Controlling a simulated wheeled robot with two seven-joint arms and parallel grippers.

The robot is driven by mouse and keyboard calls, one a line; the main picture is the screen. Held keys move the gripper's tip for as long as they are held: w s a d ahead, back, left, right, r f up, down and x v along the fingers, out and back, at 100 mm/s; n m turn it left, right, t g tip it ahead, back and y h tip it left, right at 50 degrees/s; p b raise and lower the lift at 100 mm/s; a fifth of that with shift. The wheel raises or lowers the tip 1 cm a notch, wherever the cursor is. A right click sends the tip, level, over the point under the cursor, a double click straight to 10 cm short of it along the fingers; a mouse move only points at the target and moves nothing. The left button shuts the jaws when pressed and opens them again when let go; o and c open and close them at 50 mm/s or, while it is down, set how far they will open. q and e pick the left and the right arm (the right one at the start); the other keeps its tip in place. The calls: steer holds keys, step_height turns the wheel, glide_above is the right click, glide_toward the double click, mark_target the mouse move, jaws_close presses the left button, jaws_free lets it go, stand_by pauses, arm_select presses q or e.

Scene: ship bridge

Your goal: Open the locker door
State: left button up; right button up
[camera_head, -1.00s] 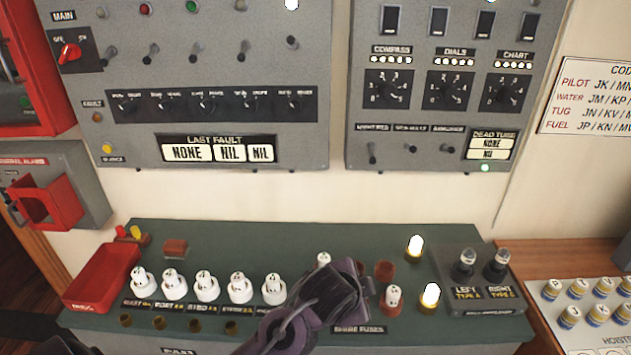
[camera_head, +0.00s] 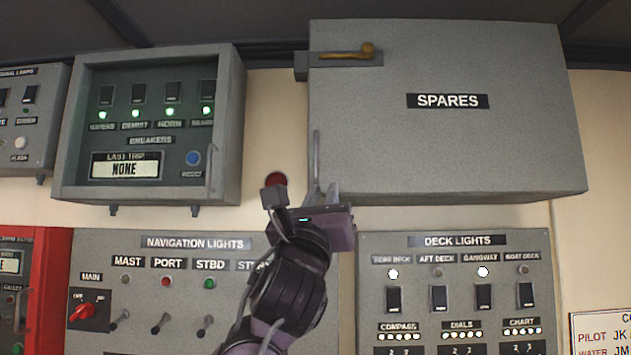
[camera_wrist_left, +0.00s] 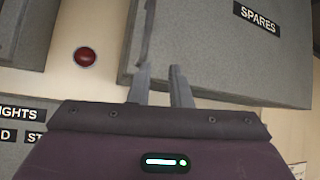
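The locker is a grey wall cabinet marked SPARES (camera_head: 540,110), upper right in the head view; its door (camera_wrist_left: 215,60) also shows in the left wrist view and looks closed. A brass lever (camera_head: 345,56) lies level on a grey plate at its top left corner. A slim upright grey bar handle (camera_head: 316,155) is at the door's lower left edge; it also shows in the wrist view (camera_wrist_left: 148,35). My left gripper (camera_head: 324,190) points up just below this handle, its fingers (camera_wrist_left: 159,72) apart and nothing seen between them. My right gripper is out of view.
A breaker box (camera_head: 228,130) juts out to the left. A red round button (camera_head: 276,180) is on the wall between it and the locker, close to my left gripper. Navigation lights (camera_head: 130,270) and deck lights (camera_head: 460,270) panels are below.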

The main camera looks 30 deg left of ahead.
mark_target(315, 152)
arm_select(q)
steer(key=shift+y, duration=0.8)
steer(key=a+r+p, duration=0.1)
steer(key=r+p, duration=0.1)
steer(key=w+a+r+p, duration=0.1)
steer(key=r, duration=0.2)
steer(key=w+a+r+p, duration=0.1)
steer(key=r+p, duration=0.1)
steer(key=r, duration=0.1)
steer(key=shift+r+p, duration=0.15)
steer(key=shift+p, duration=0.15)
steer(key=shift+w+a+r, duration=0.1)
steer(key=shift+w+r, duration=0.15)
steer(key=shift+w, duration=0.15)
steer(key=shift+t, duration=0.3)
jaws_close()
